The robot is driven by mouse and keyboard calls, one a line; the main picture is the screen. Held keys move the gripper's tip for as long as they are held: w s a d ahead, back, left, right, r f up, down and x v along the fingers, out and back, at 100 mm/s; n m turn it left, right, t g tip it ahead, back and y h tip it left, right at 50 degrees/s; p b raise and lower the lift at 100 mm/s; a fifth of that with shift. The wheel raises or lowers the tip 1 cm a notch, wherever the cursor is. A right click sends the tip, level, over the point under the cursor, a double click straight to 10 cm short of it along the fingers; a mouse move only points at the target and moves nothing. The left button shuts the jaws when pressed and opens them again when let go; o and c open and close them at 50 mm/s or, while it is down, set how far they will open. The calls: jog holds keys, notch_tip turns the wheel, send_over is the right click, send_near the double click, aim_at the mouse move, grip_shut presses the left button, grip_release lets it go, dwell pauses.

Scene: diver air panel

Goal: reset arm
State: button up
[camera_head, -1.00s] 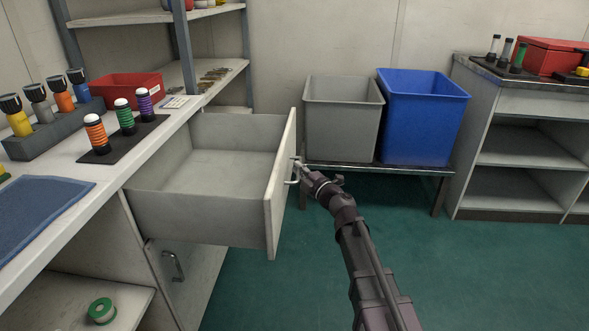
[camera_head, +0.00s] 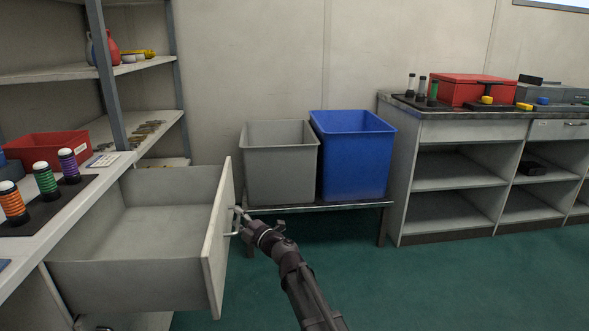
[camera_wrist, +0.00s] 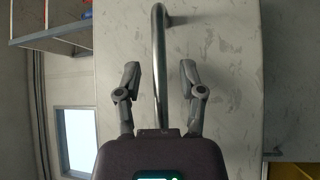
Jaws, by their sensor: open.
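My gripper (camera_head: 243,218) is at the front of the pulled-out drawer (camera_head: 216,240), close to its handle (camera_head: 234,226). In the wrist view my gripper (camera_wrist: 160,80) has its two fingers apart, with the metal handle (camera_wrist: 160,60) standing between them. There is a visible space between each finger and the bar. The drawer is open and looks empty inside. My arm reaches up to it from the bottom of the head view.
A grey bin (camera_head: 280,165) and a blue bin (camera_head: 355,155) stand on a low stand behind my gripper. The worktop at left carries striped cylinders (camera_head: 45,180) and a red box (camera_head: 45,150). A shelved bench (camera_head: 455,130) is at right. Green floor (camera_head: 420,285) is clear.

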jog(key=w+d+f+m+t+h, duration=0.1)
jog(key=w+d+m+t+h, duration=0.2)
jog(key=d+m+h, duration=0.4)
jog(key=w+d+f+m+t+h, duration=0.1)
jog(key=w+d+m+t+h, duration=0.25)
jog(key=d, duration=0.55)
jog(key=s+d+f+m+g+h, duration=0.25)
jog(key=d+m, duration=0.25)
jog(key=d, duration=0.3)
jog(key=s+d+f+m+g+h, duration=0.1)
jog(key=d+f+m+h, duration=0.3)
jog(key=d, duration=0.3)
jog(key=s+d+f+m+g+h+p, duration=0.1)
jog(key=s+d+f+m+g+h, duration=0.1)
jog(key=s+d+f+m+g, duration=0.45)
jog(key=s+d+f+g+y, duration=0.1)
jog(key=s+f+g, duration=0.15)
jog(key=s, duration=0.35)
jog(key=s+d+f+m+g+y, duration=0.1)
jog(key=s+g, duration=0.2)
jog(key=s, duration=0.2)
jog(key=s+d+f+g+y, duration=0.1)
jog(key=s+d+g, duration=0.1)
jog(key=s, duration=0.4)
notch_tip(320, 180, up, 38)
jog(key=p, duration=3.8)
jog(key=shift+a+p, duration=0.2)
jog(key=shift+p, duration=0.15)
jog(key=shift+f, duration=0.1)
